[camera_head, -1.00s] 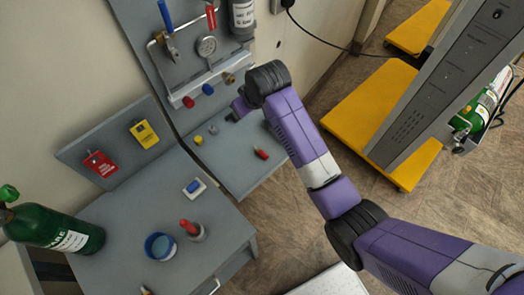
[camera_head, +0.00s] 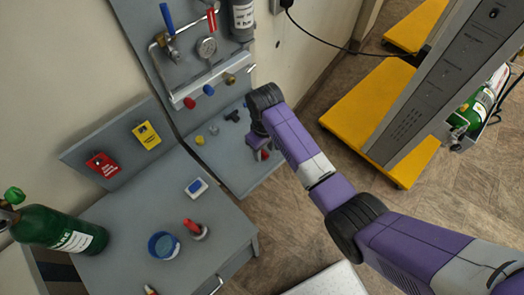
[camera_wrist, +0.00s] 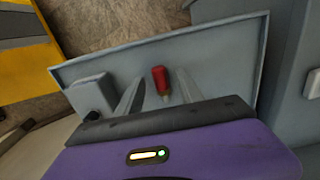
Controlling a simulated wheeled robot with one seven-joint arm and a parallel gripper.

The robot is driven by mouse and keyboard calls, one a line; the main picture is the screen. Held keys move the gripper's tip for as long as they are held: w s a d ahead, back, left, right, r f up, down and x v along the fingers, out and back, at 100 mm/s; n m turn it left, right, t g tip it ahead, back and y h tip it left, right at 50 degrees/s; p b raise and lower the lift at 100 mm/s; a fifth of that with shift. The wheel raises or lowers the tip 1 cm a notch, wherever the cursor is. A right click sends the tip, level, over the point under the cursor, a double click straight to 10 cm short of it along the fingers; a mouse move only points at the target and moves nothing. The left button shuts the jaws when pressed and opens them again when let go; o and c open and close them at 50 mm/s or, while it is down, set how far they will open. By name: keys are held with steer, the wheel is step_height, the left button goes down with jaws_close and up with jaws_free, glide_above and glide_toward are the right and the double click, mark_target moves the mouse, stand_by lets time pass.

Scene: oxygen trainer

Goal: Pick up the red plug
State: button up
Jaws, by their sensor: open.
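The red plug (camera_head: 263,154) lies on the lower grey shelf, partly hidden by my gripper in the head view. In the wrist view the red plug (camera_wrist: 160,78) lies between my two fingers, with a small brass-coloured tip pointing toward the palm. My gripper (camera_wrist: 158,82) is open, one finger on each side of the plug, with a gap to each. I cannot tell whether the fingertips touch the shelf. In the head view the fingers are mostly hidden behind my purple wrist.
The shelf (camera_head: 232,172) also bears a yellow cap (camera_head: 199,141), a grey cap (camera_head: 214,130) and a dark fitting (camera_head: 232,116). A red knob (camera_head: 190,103) is on the rail above. The workbench (camera_head: 130,215) stands left, and a yellow cart base (camera_head: 362,105) stands right.

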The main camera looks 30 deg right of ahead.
steer(key=shift+f, duration=0.55)
jaws_close()
stand_by(0.5)
